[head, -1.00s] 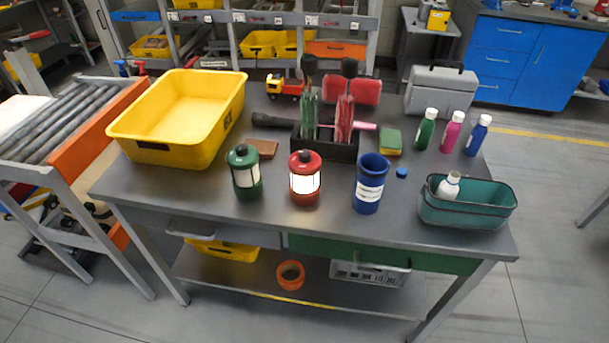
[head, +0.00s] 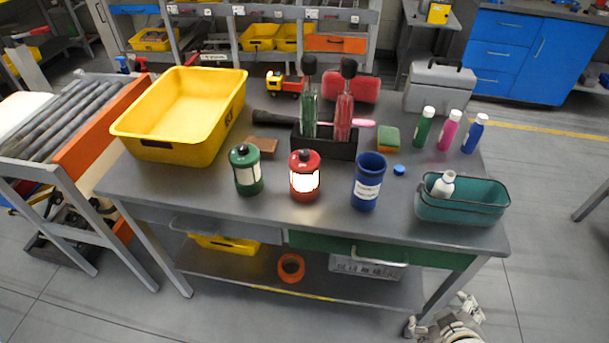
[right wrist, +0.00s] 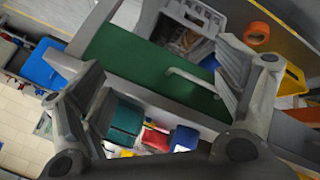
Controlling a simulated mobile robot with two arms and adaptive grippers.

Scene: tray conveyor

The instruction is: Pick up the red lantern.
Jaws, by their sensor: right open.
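The red lantern (head: 305,176) stands upright near the front middle of the grey workbench (head: 270,215), its pale panel lit. The green lantern (head: 245,170) is left of it and the blue cup (head: 368,182) right of it. My right gripper (head: 440,316) shows at the bottom edge, low beside the bench's front right leg, well away from the lantern. In the right wrist view its fingers (right wrist: 160,75) are spread and empty, facing the green drawer front (right wrist: 150,72). A red shape there is partly hidden; I cannot tell if it is the lantern. My left gripper is not in view.
A yellow bin (head: 229,125) stands at the bench's left and a black caddy (head: 325,146) behind the lantern. A teal basket (head: 455,211) holds a white bottle (head: 443,186) at the front right. A roller conveyor (head: 55,125) is at the left. Bare benchtop lies before the lantern.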

